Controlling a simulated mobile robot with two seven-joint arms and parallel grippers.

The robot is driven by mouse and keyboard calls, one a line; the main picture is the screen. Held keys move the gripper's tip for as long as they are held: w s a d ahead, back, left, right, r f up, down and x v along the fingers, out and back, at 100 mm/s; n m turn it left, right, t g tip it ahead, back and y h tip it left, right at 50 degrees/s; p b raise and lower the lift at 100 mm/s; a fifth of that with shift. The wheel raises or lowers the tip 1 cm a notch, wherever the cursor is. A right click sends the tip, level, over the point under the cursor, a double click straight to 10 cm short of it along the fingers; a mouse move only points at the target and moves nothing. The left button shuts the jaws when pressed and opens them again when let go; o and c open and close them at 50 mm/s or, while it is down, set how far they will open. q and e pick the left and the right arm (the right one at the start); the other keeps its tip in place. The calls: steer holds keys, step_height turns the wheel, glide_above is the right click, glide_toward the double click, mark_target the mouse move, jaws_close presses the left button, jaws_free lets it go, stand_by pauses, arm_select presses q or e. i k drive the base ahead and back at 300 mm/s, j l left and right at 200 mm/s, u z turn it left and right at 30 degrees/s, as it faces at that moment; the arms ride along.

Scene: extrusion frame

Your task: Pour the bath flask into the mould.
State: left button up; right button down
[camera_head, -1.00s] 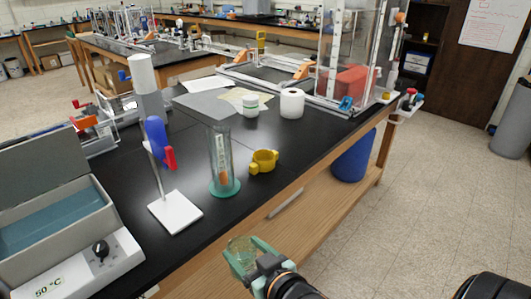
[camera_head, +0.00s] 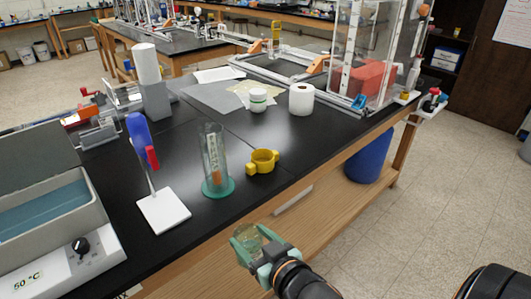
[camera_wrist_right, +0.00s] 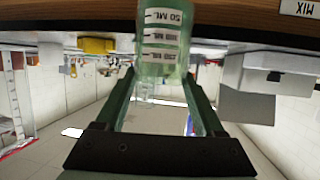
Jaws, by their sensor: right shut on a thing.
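My right gripper (camera_head: 250,243) is shut on a clear, greenish flask (camera_head: 249,239). It holds the flask in front of the bench's front edge. In the right wrist view the flask (camera_wrist_right: 163,40) sits between the fingers, with white volume labels, one reading 50 ML. I cannot tell how full it is. A yellow cup with side lugs (camera_head: 263,161), which looks like the mould, stands on the black bench top, beyond the gripper and apart from it. My left gripper is out of view.
A clear cylinder on a green base (camera_head: 215,165) stands left of the yellow cup. A white-based stand (camera_head: 163,210) and a 50 °C water bath (camera_head: 75,262) are farther left. A white roll (camera_head: 301,99) and a lidded jar (camera_head: 258,101) stand behind. Bench right of the cup is clear.

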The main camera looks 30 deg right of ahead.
mark_target(263, 160)
steer(key=l+u, duration=0.1)
steer(key=l, duration=0.45)
steer(key=k+l, duration=0.1)
steer(key=l, duration=0.4)
steer(key=k+l+u, duration=0.15)
steer(key=l, duration=0.4)
steer(key=i, duration=0.05)
